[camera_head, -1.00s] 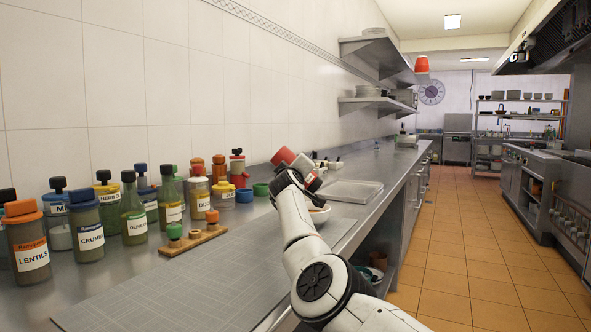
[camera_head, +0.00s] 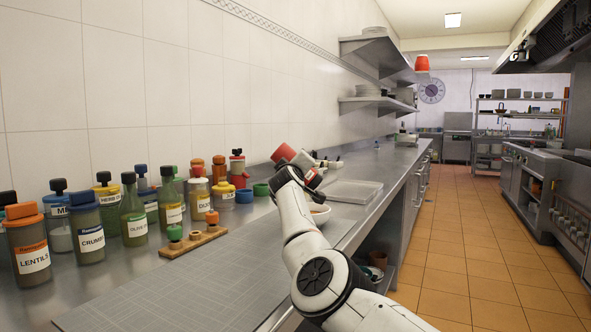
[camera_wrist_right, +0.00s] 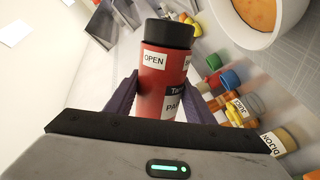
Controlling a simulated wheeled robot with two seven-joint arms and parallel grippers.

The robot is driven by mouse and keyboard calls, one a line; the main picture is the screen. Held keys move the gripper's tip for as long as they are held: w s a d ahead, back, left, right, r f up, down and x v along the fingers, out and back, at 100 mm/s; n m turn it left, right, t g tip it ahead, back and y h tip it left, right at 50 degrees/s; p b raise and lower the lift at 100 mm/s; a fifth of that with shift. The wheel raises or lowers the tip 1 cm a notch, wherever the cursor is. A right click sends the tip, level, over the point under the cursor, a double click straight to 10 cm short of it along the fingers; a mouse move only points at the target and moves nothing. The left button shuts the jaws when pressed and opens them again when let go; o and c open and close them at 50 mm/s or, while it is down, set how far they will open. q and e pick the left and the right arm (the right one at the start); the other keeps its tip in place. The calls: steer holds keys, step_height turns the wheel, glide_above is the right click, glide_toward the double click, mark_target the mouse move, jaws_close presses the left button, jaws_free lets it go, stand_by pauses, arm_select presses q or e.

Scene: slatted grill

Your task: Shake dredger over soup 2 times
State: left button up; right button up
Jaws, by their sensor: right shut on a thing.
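The dredger is a red container with a black cap and white labels, one reading OPEN, in the right wrist view (camera_wrist_right: 166,75). My right gripper (camera_wrist_right: 140,95) is shut around its body. In the head view the dredger (camera_head: 284,153) is tilted above the counter, partly hidden by my right wrist. The bowl (camera_wrist_right: 229,26) also shows at the top right of the wrist view, apart from the dredger. My left gripper is out of view.
Several labelled jars (camera_head: 88,227) crowd the left along the wall. A wooden rack with small capped jars (camera_head: 193,243) stands nearer the middle. A metal tray (camera_head: 352,192) lies beyond the bowl. The grey board (camera_head: 170,292) in front is clear.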

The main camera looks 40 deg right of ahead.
step_height(320, 180, up, 2)
steer(key=shift+r+p, duration=0.1)
steer(key=shift+p, duration=0.35)
steer(key=shift+r, duration=0.2)
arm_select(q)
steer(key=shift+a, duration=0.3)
arm_select(e)
steer(key=shift+f, duration=0.15)
step_height(320, 180, down, 6)
steer(key=b, duration=0.5)
steer(key=shift+f+b, duration=0.2)
steer(key=shift+b, duration=0.1)
steer(key=shift+f+b, duration=0.3)
steer(key=shift+b, duration=0.1)
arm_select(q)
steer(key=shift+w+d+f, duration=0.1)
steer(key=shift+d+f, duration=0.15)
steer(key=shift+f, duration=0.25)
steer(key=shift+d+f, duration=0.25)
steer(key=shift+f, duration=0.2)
arm_select(e)
steer(key=shift+r, duration=0.1)
